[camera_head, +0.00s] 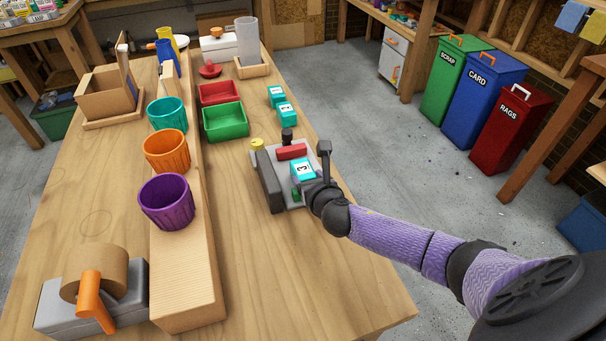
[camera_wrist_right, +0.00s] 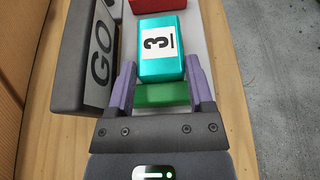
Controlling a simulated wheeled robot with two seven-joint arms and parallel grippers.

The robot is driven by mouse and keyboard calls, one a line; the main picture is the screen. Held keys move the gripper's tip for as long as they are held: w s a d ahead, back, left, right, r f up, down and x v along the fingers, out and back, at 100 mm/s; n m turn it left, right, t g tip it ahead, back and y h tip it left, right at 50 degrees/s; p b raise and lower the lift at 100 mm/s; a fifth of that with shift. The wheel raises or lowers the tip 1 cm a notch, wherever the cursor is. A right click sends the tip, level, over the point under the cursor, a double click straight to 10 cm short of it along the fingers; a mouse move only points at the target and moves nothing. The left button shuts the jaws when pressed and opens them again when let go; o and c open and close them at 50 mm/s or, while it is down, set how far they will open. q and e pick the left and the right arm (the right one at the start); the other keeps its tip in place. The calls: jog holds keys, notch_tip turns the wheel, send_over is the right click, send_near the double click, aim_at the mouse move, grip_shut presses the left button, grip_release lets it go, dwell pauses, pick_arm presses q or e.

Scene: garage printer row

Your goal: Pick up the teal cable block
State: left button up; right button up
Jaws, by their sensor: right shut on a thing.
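A teal block marked 3 (camera_head: 302,170) is at the grey device on the bench. In the right wrist view this teal block (camera_wrist_right: 161,45) sits between the tips of my right gripper (camera_wrist_right: 160,72). The right gripper (camera_head: 311,186) is shut on its near part. I cannot tell whether the block rests on the device or is slightly above it. Two more teal blocks, a far one (camera_head: 277,96) and a nearer one (camera_head: 287,113), lie farther back on the bench. My left gripper is not in view.
The grey device has a GO panel (camera_wrist_right: 100,62), a red block (camera_head: 291,152) and a green block (camera_wrist_right: 162,95). Red (camera_head: 220,93) and green trays (camera_head: 226,122) stand behind. Several cups line the wooden ledge (camera_head: 190,283). The bench front (camera_head: 330,285) is clear.

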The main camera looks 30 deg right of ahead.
grip_shut()
notch_tip(320, 180, up, 10)
jog(key=p, duration=0.6)
dwell(0.4)
